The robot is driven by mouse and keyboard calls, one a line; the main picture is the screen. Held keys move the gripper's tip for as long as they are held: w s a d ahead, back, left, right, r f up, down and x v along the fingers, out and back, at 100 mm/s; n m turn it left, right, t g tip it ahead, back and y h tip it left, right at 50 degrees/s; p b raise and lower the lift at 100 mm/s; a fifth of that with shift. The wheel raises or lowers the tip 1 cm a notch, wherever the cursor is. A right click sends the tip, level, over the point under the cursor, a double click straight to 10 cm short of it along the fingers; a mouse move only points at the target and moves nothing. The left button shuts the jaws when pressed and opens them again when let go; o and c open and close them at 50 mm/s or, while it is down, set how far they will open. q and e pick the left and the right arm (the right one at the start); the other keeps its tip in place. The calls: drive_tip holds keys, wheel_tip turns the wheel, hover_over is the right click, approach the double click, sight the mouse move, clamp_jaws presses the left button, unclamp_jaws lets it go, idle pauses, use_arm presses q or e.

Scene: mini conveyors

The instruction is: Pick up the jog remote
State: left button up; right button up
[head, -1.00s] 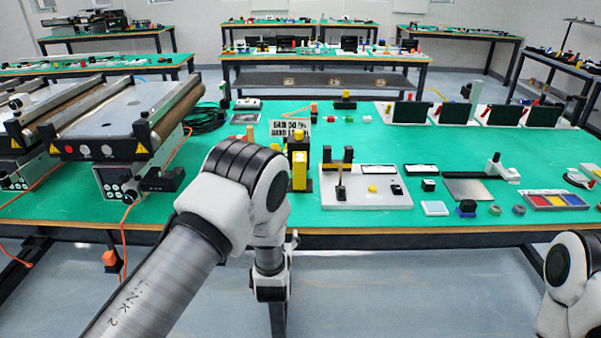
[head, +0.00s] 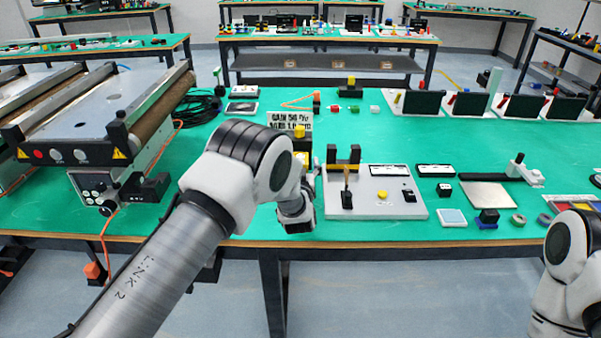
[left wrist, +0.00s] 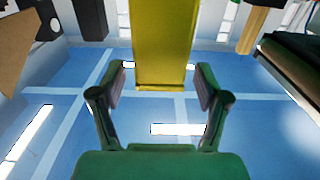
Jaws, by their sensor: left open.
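A yellow and black upright unit, which I take to be the jog remote (head: 301,146), stands near the front edge of the green table in the head view. My left arm hides its lower part. In the left wrist view a long yellow body (left wrist: 164,42) comes down from the top, its lower end between the fingers. My left gripper (left wrist: 160,70) is open, with a finger on each side of the yellow body and gaps showing at both sides. In the head view my left wrist is low at the table's front edge. My right gripper is out of view.
A pale board (head: 410,207) with a yellow button and dark fittings lies just right of the unit. A sign (head: 290,122) stands behind it. A conveyor (head: 95,115) stands at the left. Small blocks lie near the right front edge.

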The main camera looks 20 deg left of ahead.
use_arm(q)
drive_tip(key=shift+x, duration=1.25)
clamp_jaws()
drive_tip(key=shift+r, duration=0.1)
